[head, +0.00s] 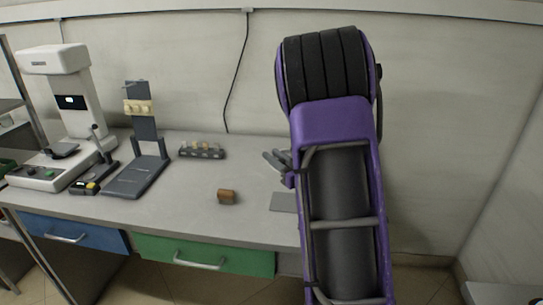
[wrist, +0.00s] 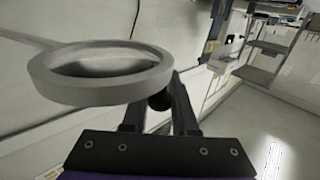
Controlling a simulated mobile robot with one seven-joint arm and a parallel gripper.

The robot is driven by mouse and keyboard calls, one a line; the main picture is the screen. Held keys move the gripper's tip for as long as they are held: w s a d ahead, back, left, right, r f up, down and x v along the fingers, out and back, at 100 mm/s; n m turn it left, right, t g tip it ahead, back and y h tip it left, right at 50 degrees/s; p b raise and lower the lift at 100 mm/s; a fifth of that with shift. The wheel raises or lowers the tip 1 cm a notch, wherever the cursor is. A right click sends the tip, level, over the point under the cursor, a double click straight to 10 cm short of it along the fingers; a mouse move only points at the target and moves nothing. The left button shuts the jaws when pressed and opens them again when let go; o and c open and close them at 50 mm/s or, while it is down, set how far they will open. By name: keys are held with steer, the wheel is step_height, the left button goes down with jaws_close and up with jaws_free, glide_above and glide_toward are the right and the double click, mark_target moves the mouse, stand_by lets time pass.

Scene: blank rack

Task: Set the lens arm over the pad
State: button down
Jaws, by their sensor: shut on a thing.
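In the wrist view, the lens arm's pale grey ring (wrist: 55,91) fills the left and middle, seen at a slant. My gripper (wrist: 160,92) has its two dark fingers closed around a dark round knob beside the ring's right edge. In the head view my purple arm hides most of the gripper and the lens arm. Small grey parts stick out left of the arm above the table, and I cannot tell which are fingers and which are lens arm. A flat grey plate, likely the pad (head: 283,203), lies on the table below them, partly hidden by my arm.
A brown block (head: 227,197) lies mid-table. A grey tray of small pegs (head: 201,151) stands behind it. A dark stand (head: 137,175) and a white instrument (head: 62,100) with a small black-and-yellow device (head: 84,187) stand left. The table around the brown block is clear.

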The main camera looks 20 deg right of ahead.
steer(key=c, duration=0.7)
jaws_free()
steer(key=shift+s, duration=0.15)
steer(key=p+v, duration=0.6)
steer(key=v, duration=1.1)
steer(key=shift+r, duration=0.1)
